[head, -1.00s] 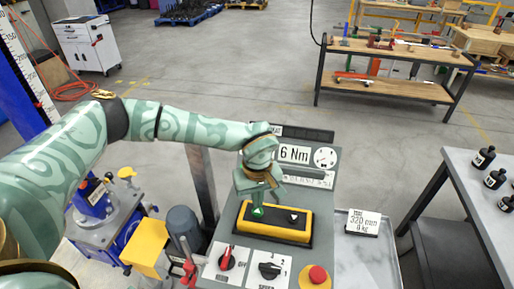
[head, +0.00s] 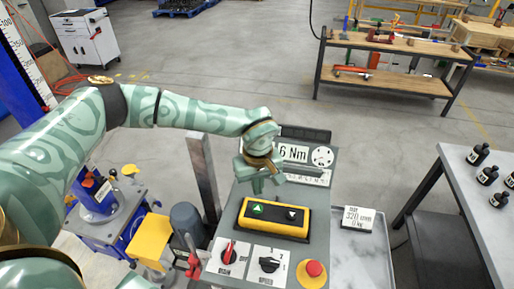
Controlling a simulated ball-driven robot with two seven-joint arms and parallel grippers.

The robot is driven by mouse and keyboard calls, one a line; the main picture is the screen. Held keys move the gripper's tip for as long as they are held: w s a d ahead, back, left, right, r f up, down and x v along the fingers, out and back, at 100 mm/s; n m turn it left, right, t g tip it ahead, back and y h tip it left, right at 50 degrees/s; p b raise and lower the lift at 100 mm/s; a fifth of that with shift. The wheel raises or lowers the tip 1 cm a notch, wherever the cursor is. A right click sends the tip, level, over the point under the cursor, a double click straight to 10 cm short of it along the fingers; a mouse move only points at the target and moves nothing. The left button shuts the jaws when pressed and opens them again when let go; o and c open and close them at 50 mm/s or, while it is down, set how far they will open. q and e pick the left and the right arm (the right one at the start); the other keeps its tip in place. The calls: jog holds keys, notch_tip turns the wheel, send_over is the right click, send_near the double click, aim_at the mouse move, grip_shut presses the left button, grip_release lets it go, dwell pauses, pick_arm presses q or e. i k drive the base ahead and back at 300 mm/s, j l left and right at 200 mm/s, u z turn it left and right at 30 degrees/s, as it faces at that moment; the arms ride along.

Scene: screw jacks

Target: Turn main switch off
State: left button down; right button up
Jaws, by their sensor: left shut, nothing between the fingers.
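The main switch, a red rotary knob (head: 228,251) on a white plate with partly readable lettering, sits at the lower left of the grey control panel (head: 318,215). Its handle looks close to upright and slightly tilted; I cannot tell its setting for sure. My left gripper (head: 262,188) is shut and empty. It hangs above the upper edge of the yellow button box (head: 273,219), up and to the right of the red knob and apart from it. The green up button (head: 258,209) on the box is uncovered. My right gripper is not in view.
A black selector knob (head: 269,265) and a red mushroom button (head: 313,270) stand right of the switch. A 6 Nm display (head: 293,153) is behind my gripper. Blue-and-grey machinery (head: 100,205) is at left. A bench with black bottles (head: 480,155) is at right.

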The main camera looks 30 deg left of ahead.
aim_at(229, 256)
jog(key=u, duration=0.85)
